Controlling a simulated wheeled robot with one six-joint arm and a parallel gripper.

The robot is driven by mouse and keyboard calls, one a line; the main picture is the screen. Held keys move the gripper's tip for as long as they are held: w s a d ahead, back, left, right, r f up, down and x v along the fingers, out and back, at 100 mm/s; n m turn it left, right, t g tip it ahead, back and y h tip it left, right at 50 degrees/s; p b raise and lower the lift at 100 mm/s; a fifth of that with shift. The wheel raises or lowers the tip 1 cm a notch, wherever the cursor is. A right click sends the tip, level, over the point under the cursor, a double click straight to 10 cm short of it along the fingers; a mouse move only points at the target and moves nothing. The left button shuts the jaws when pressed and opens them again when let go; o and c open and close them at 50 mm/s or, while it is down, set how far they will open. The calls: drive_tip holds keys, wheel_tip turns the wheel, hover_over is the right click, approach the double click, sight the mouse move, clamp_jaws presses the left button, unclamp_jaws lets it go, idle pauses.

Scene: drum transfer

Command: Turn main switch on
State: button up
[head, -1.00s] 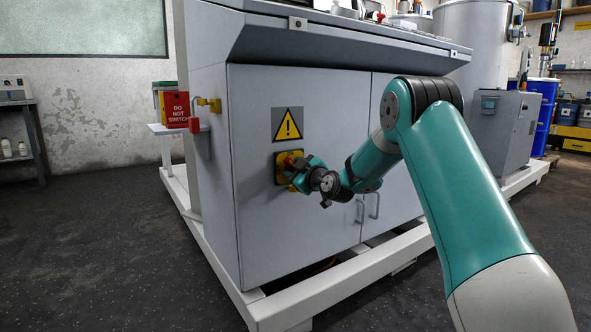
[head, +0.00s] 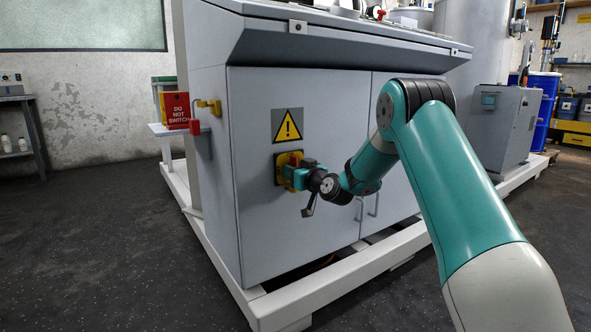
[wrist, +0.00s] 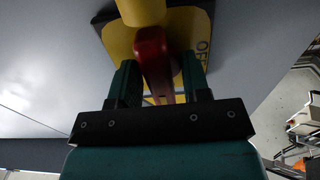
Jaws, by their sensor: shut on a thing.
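The main switch has a yellow plate (head: 281,169) on the grey cabinet door, below a yellow warning triangle sign. It also shows in the wrist view (wrist: 120,48). Its red handle (wrist: 153,55) lies between the two dark green fingers of my gripper (wrist: 158,84), which is shut on it. In the head view my gripper (head: 296,174) is against the switch and hides much of it.
The grey cabinet (head: 300,228) stands on a white frame (head: 290,305). A yellow hasp with a red padlock (head: 195,127) is on its left side. A red "DO NOT SWITCH" sign (head: 176,108) stands on a small shelf behind.

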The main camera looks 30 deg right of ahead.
idle(0.5)
drive_tip(key=o, duration=0.5)
drive_tip(key=shift+o, duration=0.2)
drive_tip(key=s+b, duration=0.1)
drive_tip(key=s, duration=1.6)
drive_tip(key=shift+s+d, duration=0.2)
drive_tip(key=shift+d, duration=0.05)
